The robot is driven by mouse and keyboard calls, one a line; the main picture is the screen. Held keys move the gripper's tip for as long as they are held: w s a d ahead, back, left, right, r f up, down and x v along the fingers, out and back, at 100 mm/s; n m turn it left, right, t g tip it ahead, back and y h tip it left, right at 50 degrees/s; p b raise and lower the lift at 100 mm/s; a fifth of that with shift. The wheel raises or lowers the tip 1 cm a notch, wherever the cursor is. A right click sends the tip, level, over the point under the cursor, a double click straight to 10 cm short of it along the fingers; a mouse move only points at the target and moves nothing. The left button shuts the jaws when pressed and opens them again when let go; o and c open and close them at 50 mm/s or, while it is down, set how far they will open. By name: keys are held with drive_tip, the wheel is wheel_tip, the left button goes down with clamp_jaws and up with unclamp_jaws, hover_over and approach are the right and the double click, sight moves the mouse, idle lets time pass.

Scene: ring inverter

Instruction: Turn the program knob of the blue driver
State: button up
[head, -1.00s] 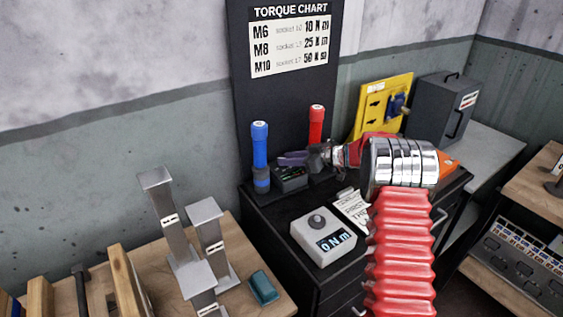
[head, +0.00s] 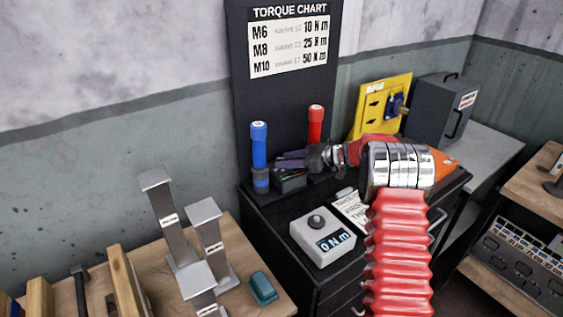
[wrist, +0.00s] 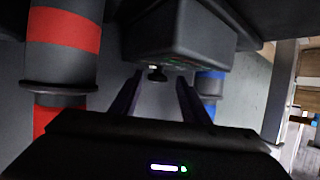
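The blue driver (head: 259,150) stands upright at the left of the black cabinet's back. The red driver (head: 316,124) stands to its right. A dark box (head: 289,181) with small coloured marks sits low between them. My gripper (head: 281,160) is over this box, its purplish fingers pointing left. In the wrist view, my gripper (wrist: 160,76) is open, fingers apart, with a small black knob (wrist: 157,75) showing between the tips. The knob is at the dark box (wrist: 180,35); contact cannot be told. The blue driver (wrist: 210,85) is at right, the red driver (wrist: 62,60) at left.
A white meter (head: 322,238) reading 0 N m and a paper card (head: 350,208) lie on the cabinet top. A torque chart (head: 290,45) hangs behind. A yellow panel (head: 380,106) stands at the right. Grey metal posts (head: 206,237) stand on the wooden bench.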

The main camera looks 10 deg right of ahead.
drive_tip(key=shift+d+r, duration=0.1)
drive_tip(key=shift+d, duration=0.1)
drive_tip(key=v, duration=1.3)
drive_tip(key=shift+s, duration=0.3)
drive_tip(key=shift+s+d, duration=0.1)
drive_tip(key=shift+s, duration=0.05)
